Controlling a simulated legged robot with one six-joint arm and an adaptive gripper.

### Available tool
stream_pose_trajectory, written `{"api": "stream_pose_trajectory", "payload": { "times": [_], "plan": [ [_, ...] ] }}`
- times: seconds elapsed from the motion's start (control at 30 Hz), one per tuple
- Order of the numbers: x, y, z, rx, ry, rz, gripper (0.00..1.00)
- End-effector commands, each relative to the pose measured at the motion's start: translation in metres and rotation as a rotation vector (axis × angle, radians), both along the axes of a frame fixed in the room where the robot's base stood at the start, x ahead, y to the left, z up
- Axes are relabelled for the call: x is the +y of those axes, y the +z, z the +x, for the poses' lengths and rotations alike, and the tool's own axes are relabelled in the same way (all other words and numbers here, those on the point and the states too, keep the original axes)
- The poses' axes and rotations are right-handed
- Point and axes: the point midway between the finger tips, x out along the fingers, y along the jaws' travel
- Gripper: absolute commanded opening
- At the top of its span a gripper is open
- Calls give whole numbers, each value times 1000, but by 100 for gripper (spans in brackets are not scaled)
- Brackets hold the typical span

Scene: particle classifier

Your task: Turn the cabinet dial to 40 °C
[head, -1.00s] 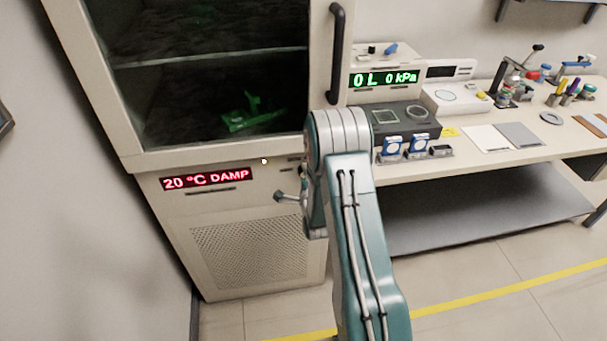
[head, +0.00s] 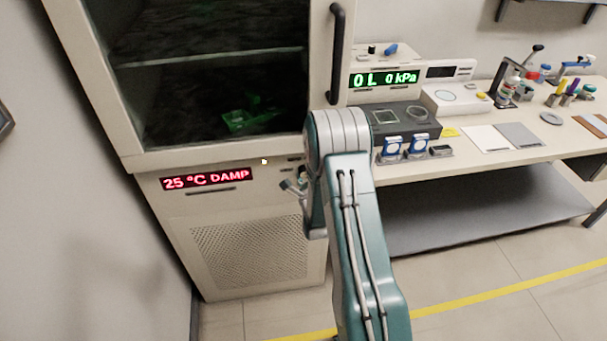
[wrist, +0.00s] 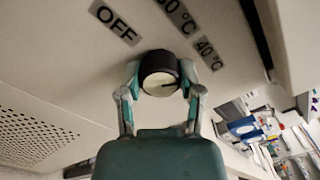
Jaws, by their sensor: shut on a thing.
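The cabinet (head: 218,200) stands at the left in the head view, and its red display (head: 206,179) reads 25 °C DAMP. In the wrist view the dial (wrist: 160,72) is a round black knob with a pale face and a dark pointer line. Labels around it read OFF (wrist: 116,24), a partly cut-off one ending in 0 °C (wrist: 177,14), and 40 °C (wrist: 209,53). My gripper (wrist: 160,88) is shut on the dial, one finger on each side. In the head view my arm hides the dial and most of the gripper.
A dark door handle (head: 337,55) runs down the cabinet's right edge, close above my arm. A bench (head: 480,160) with instruments stands to the right. A green object (head: 240,120) lies behind the cabinet glass. The floor in front is clear.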

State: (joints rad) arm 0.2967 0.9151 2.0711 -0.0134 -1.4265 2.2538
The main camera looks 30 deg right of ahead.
Motion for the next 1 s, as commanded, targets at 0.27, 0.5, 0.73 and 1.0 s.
{"api": "stream_pose_trajectory", "payload": {
  "times": [0.27,0.5,0.73,1.0],
  "plan": [
    [-2,-5,-2,14,-6,6,0],
    [-1,-4,-2,10,-4,4,82],
    [1,-2,-1,7,-2,1,82],
    [7,-3,-22,9,-2,3,82]
  ]
}}
